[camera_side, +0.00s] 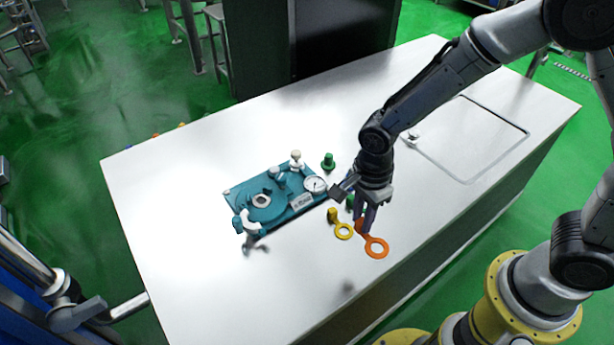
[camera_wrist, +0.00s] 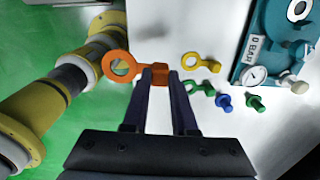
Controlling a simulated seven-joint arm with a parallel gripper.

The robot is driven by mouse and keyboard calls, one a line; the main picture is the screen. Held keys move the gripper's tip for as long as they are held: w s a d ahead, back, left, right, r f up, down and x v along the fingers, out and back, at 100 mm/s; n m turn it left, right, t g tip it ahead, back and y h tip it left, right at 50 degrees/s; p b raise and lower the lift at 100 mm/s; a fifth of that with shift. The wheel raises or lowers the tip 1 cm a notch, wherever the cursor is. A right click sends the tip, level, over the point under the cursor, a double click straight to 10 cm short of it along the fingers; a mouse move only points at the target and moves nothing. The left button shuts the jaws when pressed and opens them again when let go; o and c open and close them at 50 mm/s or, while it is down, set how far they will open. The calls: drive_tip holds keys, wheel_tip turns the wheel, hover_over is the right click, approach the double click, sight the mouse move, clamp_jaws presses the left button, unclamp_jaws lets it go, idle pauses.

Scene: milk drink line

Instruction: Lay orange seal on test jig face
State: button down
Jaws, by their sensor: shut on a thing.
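The orange seal (camera_side: 376,246) is a flat ring with a tab and a block-like grip. My gripper (camera_side: 366,212) is shut on that grip, and the ring sticks out to one side. In the wrist view the orange seal (camera_wrist: 117,66) reaches left from between the dark fingertips (camera_wrist: 160,78). I cannot tell exactly how high it is above the table. The teal test jig (camera_side: 240,195) lies on the table left of my gripper, with a round face, a clamp and a dial gauge. The jig (camera_wrist: 265,35) is partly seen at the wrist view's upper right.
A yellow seal (camera_side: 343,230) lies on the white table (camera_side: 190,290) close to my gripper. Green (camera_wrist: 198,87) and blue (camera_wrist: 224,101) pieces and another green one (camera_wrist: 254,104) lie between gripper and jig. The table's front left is clear.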

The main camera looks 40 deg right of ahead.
drive_tip(key=w+d+n, duration=0.4)
drive_tip(key=d+n, duration=0.2)
drive_tip(key=n, duration=0.3)
drive_tip(key=w+d+n, duration=0.4)
drive_tip(key=d+n, duration=0.3)
drive_tip(key=n, duration=0.2)
drive_tip(key=shift+d+f+n, duration=0.3)
drive_tip(key=shift+f+n, duration=0.05)
drive_tip(key=shift+n, duration=0.05)
